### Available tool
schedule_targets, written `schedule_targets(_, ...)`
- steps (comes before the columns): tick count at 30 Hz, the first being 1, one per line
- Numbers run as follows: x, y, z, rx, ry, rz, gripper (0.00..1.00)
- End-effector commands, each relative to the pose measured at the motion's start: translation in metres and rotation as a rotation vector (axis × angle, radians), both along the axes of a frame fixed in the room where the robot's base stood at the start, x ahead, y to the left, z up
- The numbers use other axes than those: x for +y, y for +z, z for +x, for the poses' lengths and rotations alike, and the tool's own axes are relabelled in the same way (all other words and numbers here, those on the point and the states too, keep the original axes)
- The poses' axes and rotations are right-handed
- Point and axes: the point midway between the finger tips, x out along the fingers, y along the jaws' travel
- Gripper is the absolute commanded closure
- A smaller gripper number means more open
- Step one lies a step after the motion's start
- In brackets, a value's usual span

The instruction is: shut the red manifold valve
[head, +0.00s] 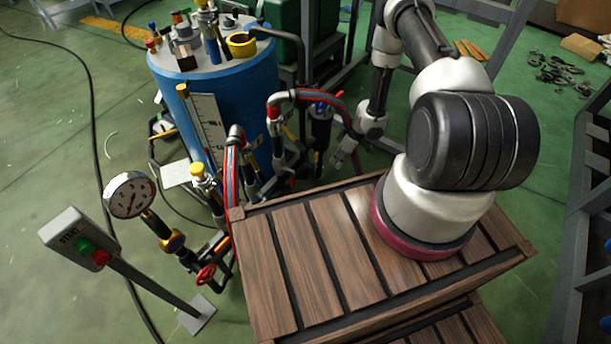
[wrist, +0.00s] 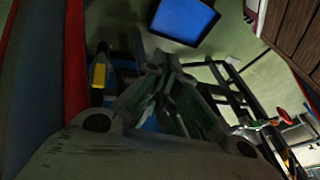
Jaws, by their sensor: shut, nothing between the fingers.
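The red valve wheel (head: 205,275) is low on the pipework below the gauge, at the lower left of the head view. A red wheel also shows at the right edge of the wrist view (wrist: 282,114), apart from my fingers; it looks like the same valve. My gripper (head: 341,162) points down beside the hoses behind the wooden crate, well to the right of the red wheel in the head view. In the wrist view its fingers (wrist: 160,88) are together with nothing between them. How far the valve is turned cannot be told.
The blue vessel (head: 245,105) stands behind the pipework. A pressure gauge (head: 130,195) and a start box (head: 78,241) on a post stand left. The wooden crate (head: 268,270) lies under my arm's base.

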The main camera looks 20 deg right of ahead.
Motion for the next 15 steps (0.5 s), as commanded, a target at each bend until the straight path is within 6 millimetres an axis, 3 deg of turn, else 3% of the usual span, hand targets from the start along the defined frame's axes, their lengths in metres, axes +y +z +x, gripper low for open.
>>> schedule_targets(1,0.013,0.009,0.011,-0.025,0.019,0.058,1.0)
schedule_targets(3,0.032,0.019,0.016,-0.035,0.035,0.135,1.0)
schedule_targets(8,0.055,0.032,0.016,-0.021,0.006,0.238,1.0)
schedule_targets(15,0.074,0.008,0.016,-0.012,-0.006,0.237,1.0)
